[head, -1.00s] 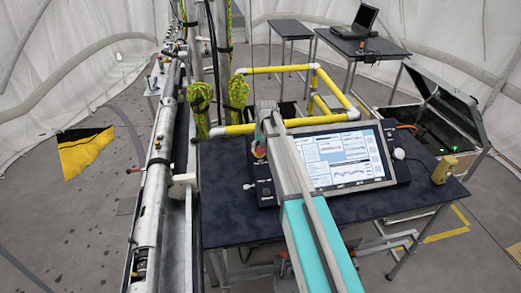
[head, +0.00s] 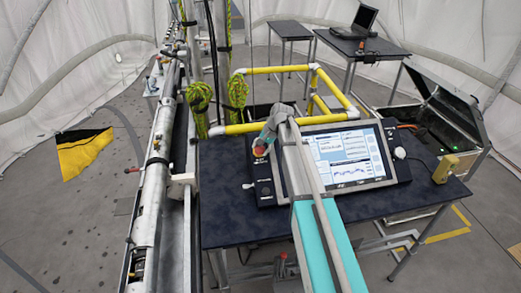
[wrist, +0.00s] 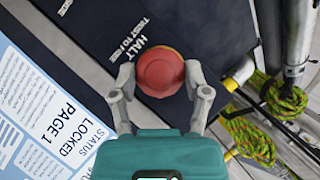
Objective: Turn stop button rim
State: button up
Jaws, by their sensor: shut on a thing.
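The red stop button (wrist: 160,73) is a round mushroom cap on the dark console panel (wrist: 195,30). Beside it the panel reads "HALT" and "TWIST TO FREE". In the wrist view my gripper (wrist: 160,82) has one finger on each side of the button and is shut on its rim. In the head view the button (head: 258,150) is small at the console's left end, with my gripper (head: 263,142) against it and partly hiding it. The console's screen (wrist: 40,110) reads "STATUS LOCKED PAGE 1".
The console stands on a dark table (head: 225,215). A yellow tube frame (head: 290,70) and green rope bundles (head: 198,95) are behind it. A long metal mast (head: 152,200) lies to the left. A small yellow object (head: 444,168) stands at the table's right.

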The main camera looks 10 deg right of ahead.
jog(key=shift+s, duration=0.1)
jog(key=o, duration=1.1)
jog(key=shift+o, duration=0.2)
